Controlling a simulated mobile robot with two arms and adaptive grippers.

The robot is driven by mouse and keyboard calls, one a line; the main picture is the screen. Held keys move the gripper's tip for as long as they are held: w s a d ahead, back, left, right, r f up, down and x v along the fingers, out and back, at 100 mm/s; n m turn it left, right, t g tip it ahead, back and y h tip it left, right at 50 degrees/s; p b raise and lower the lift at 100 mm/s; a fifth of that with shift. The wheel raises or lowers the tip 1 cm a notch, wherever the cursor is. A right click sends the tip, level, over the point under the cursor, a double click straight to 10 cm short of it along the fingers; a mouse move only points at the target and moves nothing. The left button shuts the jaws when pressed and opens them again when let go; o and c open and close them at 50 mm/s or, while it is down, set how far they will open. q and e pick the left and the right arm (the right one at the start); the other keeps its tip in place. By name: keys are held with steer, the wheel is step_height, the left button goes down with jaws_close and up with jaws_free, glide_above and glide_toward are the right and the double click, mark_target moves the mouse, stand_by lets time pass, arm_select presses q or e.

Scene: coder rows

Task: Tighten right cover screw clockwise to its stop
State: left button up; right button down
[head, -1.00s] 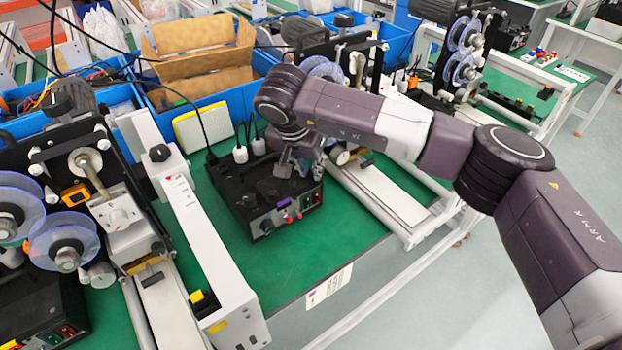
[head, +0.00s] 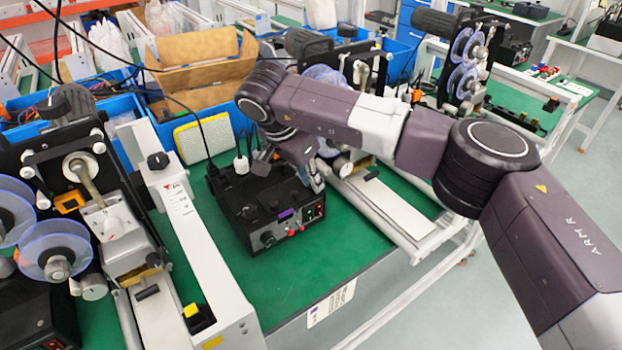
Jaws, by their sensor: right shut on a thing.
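A black box-shaped unit (head: 262,219) with red knobs, a purple label and a lit switch stands on the green bench top. My right gripper (head: 312,183) reaches down at a slant to the unit's top near its right rear side. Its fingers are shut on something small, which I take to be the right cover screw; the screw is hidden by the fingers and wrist. My left gripper is not in view.
A white rail (head: 205,250) runs left of the unit, beside a machine with purple reels (head: 57,249). A yellow-and-white sponge (head: 204,138) and blue bins stand behind. A pale conveyor (head: 385,205) lies to the right. Bare green bench top shows in front.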

steer(key=shift+w+r, duration=0.1)
steer(key=c, duration=1.8)
jaws_free()
steer(key=shift+c, duration=0.2)
steer(key=v, duration=1.2)
